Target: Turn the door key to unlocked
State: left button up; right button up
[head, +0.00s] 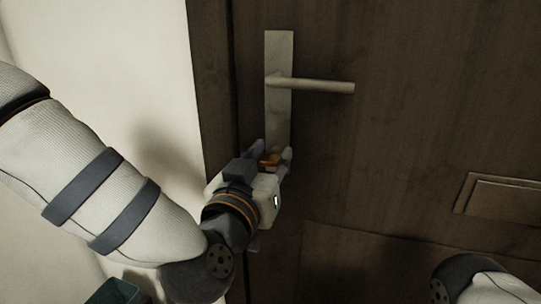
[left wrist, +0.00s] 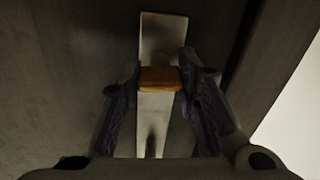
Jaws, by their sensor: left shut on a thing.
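The dark wooden door (head: 400,120) has a tall metal lock plate (head: 279,55) near its left edge, with a lever handle (head: 318,86) pointing right. My left gripper (head: 271,157) is at the lower end of the plate. In the left wrist view its two fingers close on the sides of an orange-brown key head (left wrist: 160,79), which lies in front of the plate and looks level there. The key also shows between the fingertips in the head view (head: 270,160). The key's shaft and the keyhole are hidden. My right gripper is out of view.
A pale wall (head: 130,60) stands left of the door. A metal letter slot (head: 503,196) is on the door at the right. A dark teal container (head: 115,292) shows at the bottom left. The lever handle is above my left gripper.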

pick_arm(q)
jog(key=n+p, duration=0.1)
jog(key=n, duration=0.3)
jog(key=shift+r+p, duration=0.1)
jog(key=shift+p, duration=0.2)
jog(key=n+p, duration=0.1)
jog(key=n, duration=0.4)
jog(key=shift+a, duration=0.1)
jog(key=n, duration=0.3)
jog(key=shift+f+n+p, duration=0.2)
jog(key=shift+n+p, duration=0.1)
jog(key=shift+p, duration=0.1)
jog(key=shift+f+n, duration=0.1)
jog(key=shift+n, duration=1.8)
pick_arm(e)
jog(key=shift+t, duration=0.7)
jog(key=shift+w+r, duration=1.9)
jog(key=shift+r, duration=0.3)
pick_arm(q)
jog(key=shift+n, duration=0.3)
jog(key=o, duration=1.2)
